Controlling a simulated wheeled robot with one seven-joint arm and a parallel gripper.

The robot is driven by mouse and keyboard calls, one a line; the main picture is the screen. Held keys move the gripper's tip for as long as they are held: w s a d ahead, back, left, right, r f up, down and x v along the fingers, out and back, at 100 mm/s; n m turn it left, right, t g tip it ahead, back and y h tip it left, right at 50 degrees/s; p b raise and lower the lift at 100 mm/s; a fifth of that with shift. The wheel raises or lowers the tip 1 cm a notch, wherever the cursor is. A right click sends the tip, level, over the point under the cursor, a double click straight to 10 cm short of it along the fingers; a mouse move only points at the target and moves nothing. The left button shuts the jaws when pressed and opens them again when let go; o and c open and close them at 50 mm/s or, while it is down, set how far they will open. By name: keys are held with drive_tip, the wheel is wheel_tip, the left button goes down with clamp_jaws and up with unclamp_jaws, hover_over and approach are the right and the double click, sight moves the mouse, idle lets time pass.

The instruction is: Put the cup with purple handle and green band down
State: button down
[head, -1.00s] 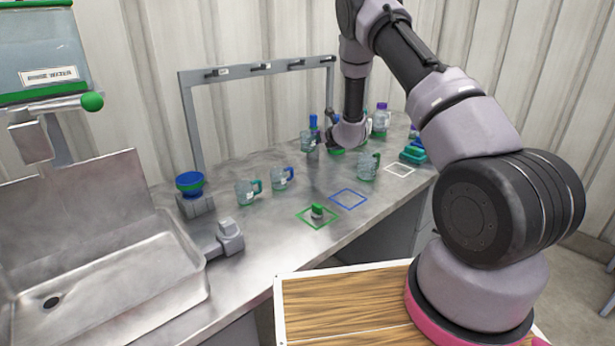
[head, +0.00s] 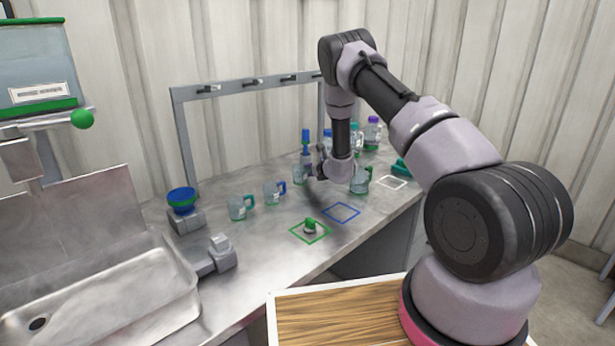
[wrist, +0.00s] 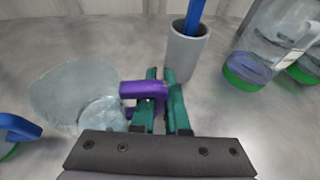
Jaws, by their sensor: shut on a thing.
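My gripper (head: 318,172) is low over the middle of the counter. In the wrist view its teal fingers (wrist: 165,105) are shut on the purple handle (wrist: 143,90) of a clear cup (wrist: 75,92). The cup is to the left of the fingers in that view. In the head view the clear cup (head: 299,175) shows just left of my gripper. Its green band is not clear in either view. I cannot tell whether its base touches the counter.
A grey holder with a blue-handled tool (wrist: 188,45) stands close by. A blue-handled cup (head: 273,192) and a teal-handled cup (head: 238,208) stand left; another cup (head: 360,180) stands right.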

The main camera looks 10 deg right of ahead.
drive_tip(key=shift+f, duration=1.15)
drive_tip(key=shift+f, duration=0.1)
drive_tip(key=c, duration=0.9)
unclamp_jaws()
drive_tip(key=shift+f, duration=0.1)
